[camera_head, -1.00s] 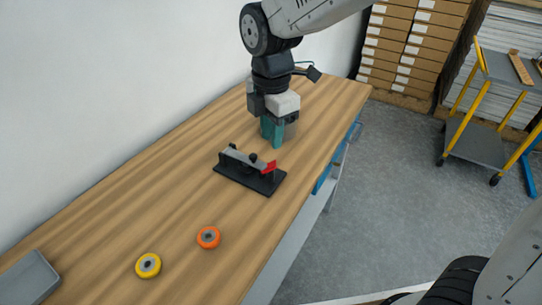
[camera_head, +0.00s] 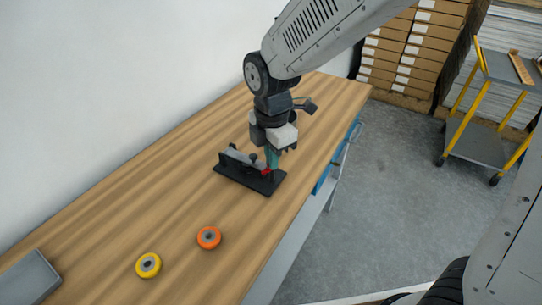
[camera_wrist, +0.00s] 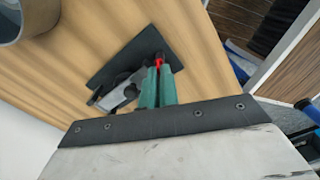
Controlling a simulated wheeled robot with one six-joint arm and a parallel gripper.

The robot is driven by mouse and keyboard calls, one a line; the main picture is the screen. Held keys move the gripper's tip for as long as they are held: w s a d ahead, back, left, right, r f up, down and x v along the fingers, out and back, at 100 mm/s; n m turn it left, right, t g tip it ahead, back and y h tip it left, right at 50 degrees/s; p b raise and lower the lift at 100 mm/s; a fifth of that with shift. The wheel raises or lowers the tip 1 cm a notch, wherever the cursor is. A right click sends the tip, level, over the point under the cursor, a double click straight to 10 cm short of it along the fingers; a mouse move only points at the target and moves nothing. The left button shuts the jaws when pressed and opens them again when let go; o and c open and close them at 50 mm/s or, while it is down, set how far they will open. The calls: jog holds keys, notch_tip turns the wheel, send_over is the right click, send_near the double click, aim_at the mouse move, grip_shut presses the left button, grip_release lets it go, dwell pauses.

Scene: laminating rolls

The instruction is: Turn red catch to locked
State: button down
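The red catch (camera_head: 266,171) is a small red lever at the right end of a black fixture (camera_head: 231,171) on the wooden bench. The fixture also carries a grey bar and a dark knob. My gripper (camera_head: 272,166) points down at the catch and partly hides it in the head view. In the wrist view its teal fingers (camera_wrist: 159,75) are close together, with the red catch (camera_wrist: 159,62) showing between their tips. The gripper looks shut on the catch. The fingers hide the catch's lower part and any lock marking.
An orange roll (camera_head: 209,237) and a yellow roll (camera_head: 148,265) lie on the bench (camera_head: 120,215) in front of the fixture. A grey tray (camera_head: 28,279) is at the lower left. A white wall runs along the bench's left side. A yellow-framed cart (camera_head: 480,140) stands on the floor at right.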

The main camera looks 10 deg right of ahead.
jog(key=shift+m, duration=0.4)
jog(key=m, duration=0.5)
jog(key=shift+m, duration=0.3)
jog(key=m, duration=0.6)
jog(key=shift+w+r, duration=0.1)
jog(key=shift+m, duration=0.4)
jog(key=c, duration=1.6)
grip_release()
jog(key=shift+c, duration=0.2)
notch_tip(320, 180, up, 8)
